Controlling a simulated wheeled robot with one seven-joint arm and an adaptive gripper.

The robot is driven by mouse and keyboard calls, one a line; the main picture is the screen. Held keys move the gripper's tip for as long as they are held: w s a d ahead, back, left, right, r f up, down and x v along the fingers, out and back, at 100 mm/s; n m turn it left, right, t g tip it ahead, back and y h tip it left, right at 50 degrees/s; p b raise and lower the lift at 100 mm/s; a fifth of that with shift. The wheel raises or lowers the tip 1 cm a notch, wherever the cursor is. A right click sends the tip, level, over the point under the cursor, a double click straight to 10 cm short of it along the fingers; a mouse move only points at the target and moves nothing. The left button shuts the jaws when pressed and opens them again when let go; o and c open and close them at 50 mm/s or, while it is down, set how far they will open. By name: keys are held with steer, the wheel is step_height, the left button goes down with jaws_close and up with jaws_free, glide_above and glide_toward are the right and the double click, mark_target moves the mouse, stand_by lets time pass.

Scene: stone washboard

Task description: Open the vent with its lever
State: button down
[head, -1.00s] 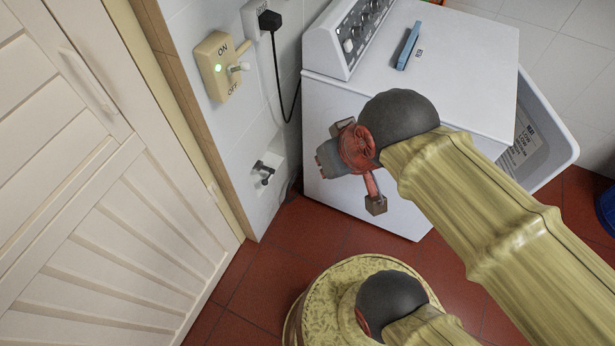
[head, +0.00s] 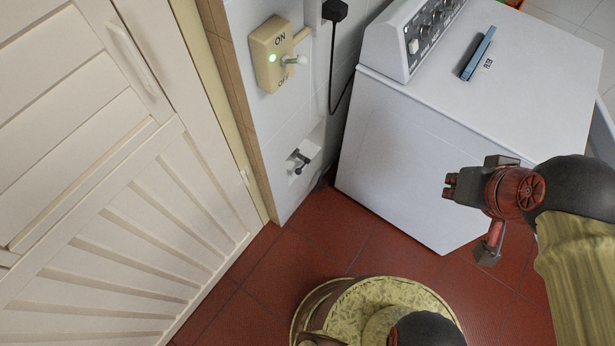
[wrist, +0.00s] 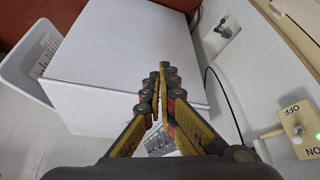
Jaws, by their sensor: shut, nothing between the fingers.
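A cream switch box (head: 268,52) marked ON and OFF is on the tiled wall, upper left of centre in the head view, with a lit green light. A pale-knobbed lever (head: 295,61) sticks out of its front, and a cream arm sticks out at its side. The box (wrist: 301,128) also shows at the right edge of the wrist view. I cannot make out which part is the vent. My gripper (head: 449,186) is shut and empty in front of the white machine, well to the right of and apart from the box. Its fingers meet in the wrist view (wrist: 160,75).
A white washing machine (head: 400,150) with a blue item (head: 478,53) on top stands right of the wall. A small tap (head: 299,160) sits in a wall recess below the box. A slatted cream door (head: 110,240) fills the left. Red floor tiles lie between.

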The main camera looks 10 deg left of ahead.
steer(key=w+a+f+m+g+y+b, duration=0.1)
steer(key=w+a+f+g+y, duration=0.25)
steer(key=w+a+f, duration=0.45)
steer(key=w+a+f+m+g+y+b, duration=0.1)
steer(key=w+a+f+m+g+y, duration=0.2)
steer(key=w+a, duration=0.5)
steer(key=w+a+f+m+y, duration=0.2)
steer(key=w+a+f, duration=0.2)
steer(key=f, duration=0.4)
steer(key=w+a+f+m+y, duration=0.25)
steer(key=w+a+f, duration=0.2)
steer(key=f, duration=0.25)
steer(key=w+a+f+m+y, duration=0.1)
steer(key=w+a+f+y, duration=0.3)
steer(key=f, duration=0.4)
step_height(320, 180, down, 38)
steer(key=s+d+m+t+h+b, duration=0.1)
steer(key=m+t+h+b, duration=0.1)
steer(key=m+t, duration=0.6)
steer(key=shift+s+d+m+h, duration=0.25)
steer(key=shift+d+m+h, duration=0.15)
steer(key=shift+m, duration=0.55)
steer(key=shift+a, duration=0.15)
